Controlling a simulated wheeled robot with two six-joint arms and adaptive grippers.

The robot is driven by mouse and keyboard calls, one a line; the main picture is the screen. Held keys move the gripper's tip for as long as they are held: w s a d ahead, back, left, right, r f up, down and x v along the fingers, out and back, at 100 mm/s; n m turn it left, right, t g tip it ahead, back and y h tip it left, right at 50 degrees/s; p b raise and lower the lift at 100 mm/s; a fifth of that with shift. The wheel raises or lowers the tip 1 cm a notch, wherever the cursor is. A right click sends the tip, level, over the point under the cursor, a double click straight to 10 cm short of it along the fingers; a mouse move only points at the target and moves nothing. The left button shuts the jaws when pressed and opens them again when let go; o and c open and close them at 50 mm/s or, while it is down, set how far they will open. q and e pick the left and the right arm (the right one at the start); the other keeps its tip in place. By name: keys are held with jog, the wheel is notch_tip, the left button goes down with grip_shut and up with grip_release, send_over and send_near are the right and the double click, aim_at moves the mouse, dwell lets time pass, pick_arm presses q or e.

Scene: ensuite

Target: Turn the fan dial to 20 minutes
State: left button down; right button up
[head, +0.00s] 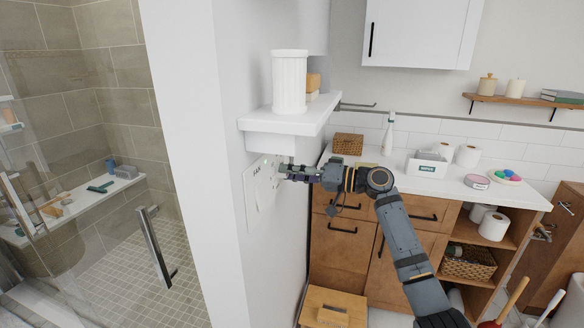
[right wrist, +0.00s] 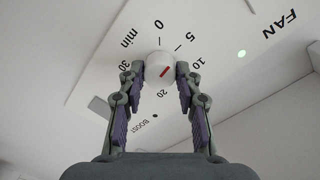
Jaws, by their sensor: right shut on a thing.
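The fan dial (right wrist: 155,60) is a small white knob with a red pointer line, on a white wall panel (right wrist: 100,75) marked 0, 5, 10, 20, 30 min and FAN. The red line slants up to the right, toward the side of the 10; its exact reading is hard to tell. My right gripper (right wrist: 160,76) has its two fingertips closed on the dial from both sides. In the head view, my right gripper (head: 282,170) reaches left to the panel (head: 254,190) on the white wall; the dial is hidden there. My left gripper is not in view.
A white shelf (head: 285,118) with a fluted white jar (head: 289,80) juts out just above the gripper. A counter (head: 400,178) with toiletries stands to the right, over wooden drawers. A glass shower door with a metal handle (head: 160,250) is at the left. A green light (right wrist: 241,54) shows on the panel.

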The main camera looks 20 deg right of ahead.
jog(key=shift+d+m+g+y+p, duration=0.1)
jog(key=shift+m+g+y+p, duration=0.1)
jog(key=shift+m+p, duration=6)
jog(key=shift+m+g+y+p, duration=0.2)
jog(key=shift+m+p, duration=4.7)
jog(key=shift+m, duration=2.6)
jog(key=o, duration=1.2)
jog(key=shift+w, duration=0.1)
jog(key=shift+c, duration=0.2)
